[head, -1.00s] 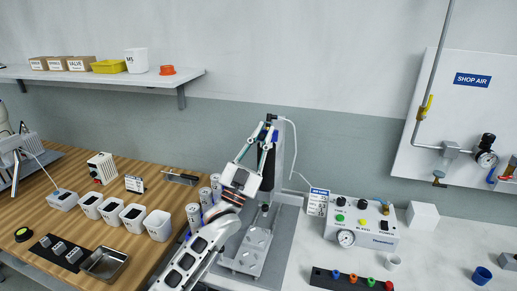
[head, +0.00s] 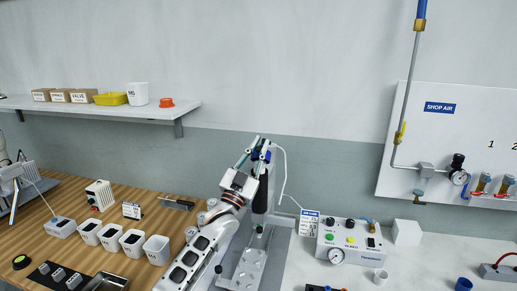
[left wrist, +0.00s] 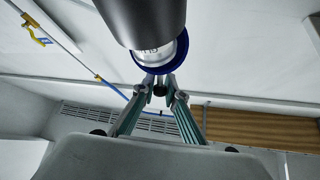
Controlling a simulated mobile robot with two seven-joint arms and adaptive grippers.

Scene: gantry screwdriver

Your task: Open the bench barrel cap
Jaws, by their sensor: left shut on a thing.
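The bench screwdriver stand (head: 275,175) rises at the middle of the head view, with a dark barrel (head: 260,195) on its front. A blue cap (head: 262,154) is at the barrel's top, partly hidden by my fingers. In the left wrist view a clear section and a blue rim (left wrist: 160,58) show at the end of the black barrel (left wrist: 140,18). My fingertips (left wrist: 159,86) converge beside the rim; the exact contact is hard to see. My right gripper is not in view.
A grey control box (head: 350,240) with buttons and a gauge stands right of the stand. Several white bins (head: 108,236) stand on the wooden bench at left. A white hose (head: 284,170) runs beside the stand. A shelf (head: 100,104) and a shop-air panel (head: 450,150) are on the wall.

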